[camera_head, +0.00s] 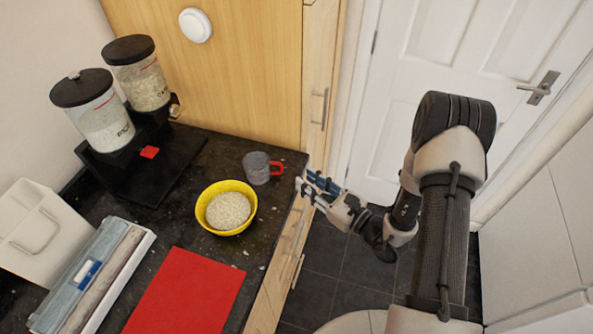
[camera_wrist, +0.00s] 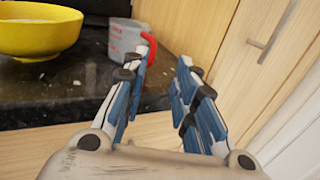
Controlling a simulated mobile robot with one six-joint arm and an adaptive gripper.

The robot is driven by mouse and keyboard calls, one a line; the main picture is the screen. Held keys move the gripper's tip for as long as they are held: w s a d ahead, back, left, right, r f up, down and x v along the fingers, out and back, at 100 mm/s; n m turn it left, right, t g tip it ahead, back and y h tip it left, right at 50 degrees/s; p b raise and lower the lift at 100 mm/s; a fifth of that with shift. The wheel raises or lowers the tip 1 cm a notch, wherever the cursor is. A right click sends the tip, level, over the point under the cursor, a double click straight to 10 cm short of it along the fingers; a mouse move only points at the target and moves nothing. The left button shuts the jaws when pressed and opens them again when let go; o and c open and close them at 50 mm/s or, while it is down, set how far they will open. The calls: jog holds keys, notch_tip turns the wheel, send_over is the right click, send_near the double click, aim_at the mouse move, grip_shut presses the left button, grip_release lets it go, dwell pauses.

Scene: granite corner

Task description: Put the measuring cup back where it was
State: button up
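The measuring cup (camera_head: 257,168) is grey with a red handle. It stands upright on the dark counter (camera_head: 226,153) near its right end, behind and right of the yellow bowl, with its handle pointing right. It also shows in the wrist view (camera_wrist: 124,40), partly behind my left finger. My gripper (camera_head: 311,187) is off the counter's right edge, close to the cup but apart from it. In the wrist view my gripper (camera_wrist: 168,90) has its blue-padded fingers spread with nothing between them.
The yellow bowl (camera_head: 209,191) holds pale grain. A dispenser with two dark-lidded containers (camera_head: 107,122) stands at the back left, with a small red piece (camera_head: 149,152) on its base. A red mat (camera_head: 187,295), a box (camera_head: 107,276) and a white bin (camera_head: 38,231) occupy the front and left. A wooden cabinet (camera_head: 240,70) rises behind.

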jog(key=s+a+r+n+g, duration=0.4)
jog(key=s+r+n+g, duration=0.3)
jog(key=s+r+n, duration=0.15)
jog(key=s+a+r+n+g, duration=0.4)
jog(key=s+r+n+g, duration=0.35)
jog(key=s+n, duration=0.2)
jog(key=s+d+r+n+h, duration=0.2)
jog(key=s+d+n+h, duration=0.4)
jog(key=s+d+h, duration=0.15)
jog(key=d+r+n+t+h, duration=0.3)
jog(key=d+r+t+h, duration=0.1)
jog(key=d, duration=0.5)
jog(key=shift+w+r+t+h, duration=0.2)
jog(key=shift+t+h, duration=0.45)
jog(key=shift+t, duration=0.6)
jog(key=shift+d, duration=0.1)
